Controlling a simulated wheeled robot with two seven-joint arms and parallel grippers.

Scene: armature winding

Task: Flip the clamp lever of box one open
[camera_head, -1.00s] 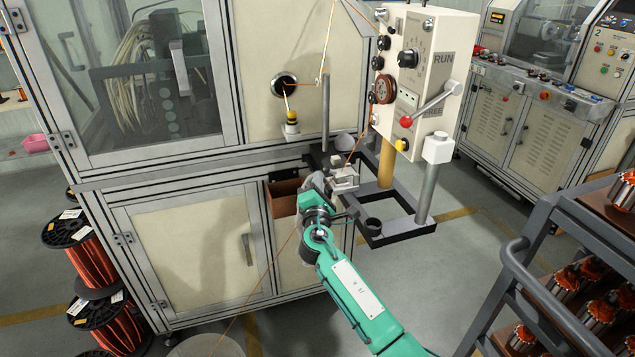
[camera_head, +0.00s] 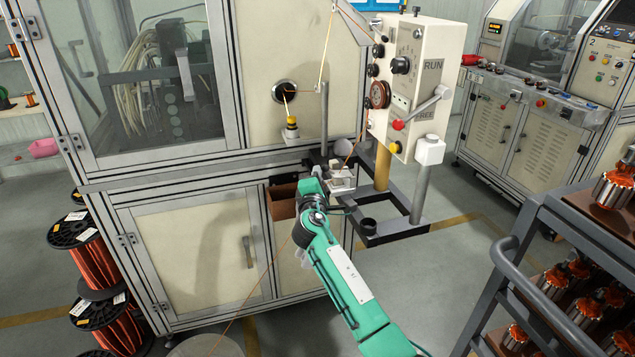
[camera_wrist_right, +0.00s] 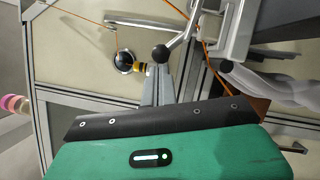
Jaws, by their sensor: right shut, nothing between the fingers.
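The cream control box (camera_head: 422,70) stands on posts beside the machine, marked RUN above and FREE below. Its side lever (camera_head: 425,106) slopes down to a red ball near FREE. Below it, a small metal clamp (camera_head: 341,180) sits on the dark frame. In the right wrist view a lever with a black ball (camera_wrist_right: 161,52) reaches out from metal bars. I cannot tell which lever is the clamp lever of box one. My right gripper (camera_head: 312,187) is shut and empty, just left of the clamp. Its fingertips are mostly hidden; contact is unclear. My left gripper is out of view.
An orange wire (camera_head: 352,150) runs through the clamp area and on toward the floor. The machine cabinet (camera_head: 190,250) stands behind my arm. A brown open bin (camera_head: 282,201) is left of the hand. A dark rack (camera_head: 560,225) with armatures stands at right.

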